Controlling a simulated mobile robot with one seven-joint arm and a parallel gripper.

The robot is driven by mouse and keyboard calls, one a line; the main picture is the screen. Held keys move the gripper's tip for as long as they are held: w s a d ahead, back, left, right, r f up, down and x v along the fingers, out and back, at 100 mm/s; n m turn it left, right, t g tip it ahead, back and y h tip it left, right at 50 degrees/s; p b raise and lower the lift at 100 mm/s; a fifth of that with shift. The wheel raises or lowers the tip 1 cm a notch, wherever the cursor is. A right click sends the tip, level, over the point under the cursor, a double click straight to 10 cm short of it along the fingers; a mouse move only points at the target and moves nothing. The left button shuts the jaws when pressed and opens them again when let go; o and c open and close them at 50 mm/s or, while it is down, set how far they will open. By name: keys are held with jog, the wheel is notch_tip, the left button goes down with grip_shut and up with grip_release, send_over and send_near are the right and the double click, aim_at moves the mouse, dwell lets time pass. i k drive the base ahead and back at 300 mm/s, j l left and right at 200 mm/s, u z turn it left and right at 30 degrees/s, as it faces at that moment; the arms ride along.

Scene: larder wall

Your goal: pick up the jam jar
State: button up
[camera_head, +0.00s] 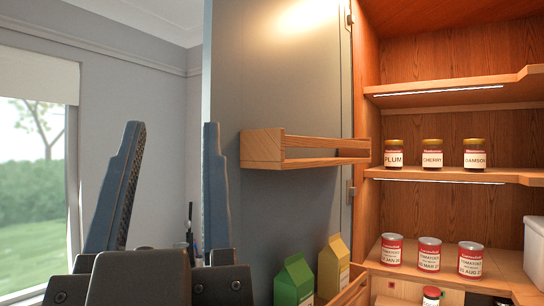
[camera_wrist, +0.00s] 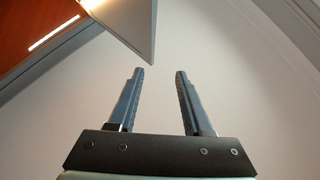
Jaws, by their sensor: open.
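Three jam jars with gold lids stand upright on the middle shelf in the head view: a PLUM jar (camera_head: 394,154), a CHERRY jar (camera_head: 432,154) and a DAMSON jar (camera_head: 475,154). They stand apart in a row near the shelf's front. My gripper (camera_head: 172,150) is at the left of the head view, in front of the window wall and the open door's edge, far to the left of the jars. Its two blue-grey fingers point up, apart and empty. The wrist view also shows the gripper (camera_wrist: 160,75) open with nothing between the fingers. No jar shows there.
The open grey cupboard door (camera_head: 262,80) with a wooden door rack (camera_head: 262,149) stands between my gripper and the shelves. Several tomato tins, including one at the middle (camera_head: 429,254), stand below the jars. Green (camera_head: 293,284) and yellow (camera_head: 333,268) cartons stand low by the door.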

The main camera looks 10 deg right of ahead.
aim_at(393, 150)
jog(key=i+l, duration=0.2)
jog(key=l, duration=0.15)
jog(key=i+l, duration=0.15)
jog(key=l, duration=0.25)
jog(key=i+l, duration=0.2)
jog(key=l, duration=0.15)
jog(key=i+l, duration=0.2)
jog(key=l, duration=0.2)
jog(key=i+l, duration=0.15)
jog(key=l, duration=0.2)
